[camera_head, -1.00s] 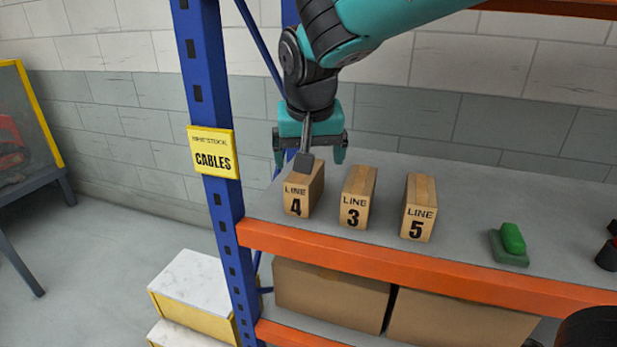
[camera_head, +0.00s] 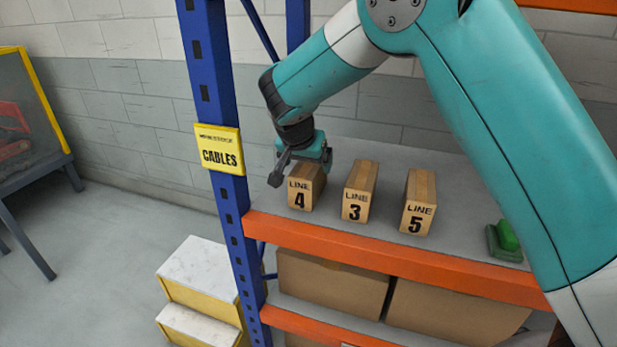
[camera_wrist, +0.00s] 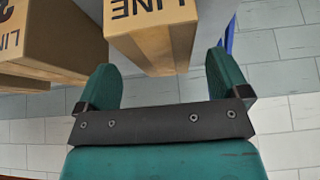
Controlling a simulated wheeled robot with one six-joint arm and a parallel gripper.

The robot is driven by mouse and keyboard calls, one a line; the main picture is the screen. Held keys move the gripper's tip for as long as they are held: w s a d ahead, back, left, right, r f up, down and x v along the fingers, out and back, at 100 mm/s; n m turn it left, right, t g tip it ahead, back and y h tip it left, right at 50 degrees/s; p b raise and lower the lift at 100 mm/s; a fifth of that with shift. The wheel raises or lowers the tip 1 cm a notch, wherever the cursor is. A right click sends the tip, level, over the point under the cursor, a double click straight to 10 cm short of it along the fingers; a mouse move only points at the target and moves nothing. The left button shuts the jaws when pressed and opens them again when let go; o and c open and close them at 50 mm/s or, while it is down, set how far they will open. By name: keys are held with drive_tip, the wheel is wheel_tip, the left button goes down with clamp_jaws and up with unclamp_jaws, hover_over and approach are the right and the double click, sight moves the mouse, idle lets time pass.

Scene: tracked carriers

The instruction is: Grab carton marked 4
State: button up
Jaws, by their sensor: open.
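The carton marked 4 (camera_head: 300,195) is a light wooden-brown block standing upright on the grey shelf, leftmost of three, its LINE 4 face toward the front. My gripper (camera_head: 312,160) is at its rear upper part and hides some of its top. In the wrist view, my open gripper (camera_wrist: 160,63) has its two green fingers apart, with the end of a carton marked LINE (camera_wrist: 150,38), seemingly carton 4, between their tips. No contact can be made out. The number is not readable there.
Carton 3 (camera_head: 358,192) stands close to the right of carton 4, and carton 5 (camera_head: 418,203) beyond it. A green object (camera_head: 506,240) lies farther right. The blue post (camera_head: 222,110) with the CABLES sign (camera_head: 219,149) is at the left; an orange beam (camera_head: 385,262) edges the shelf.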

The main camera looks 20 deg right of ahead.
sight(309, 165)
drive_tip(key=p+x, duration=0.1)
drive_tip(key=x, duration=0.1)
drive_tip(key=p+x, duration=0.1)
drive_tip(key=x, duration=0.1)
drive_tip(key=shift+w+d, duration=0.1)
drive_tip(key=shift+w, duration=0.25)
drive_tip(key=shift+w+d+f, duration=0.1)
drive_tip(key=shift+w+f, duration=0.05)
drive_tip(key=shift+f, duration=0.25)
drive_tip(key=c, duration=1.4)
drive_tip(key=shift+r, duration=0.15)
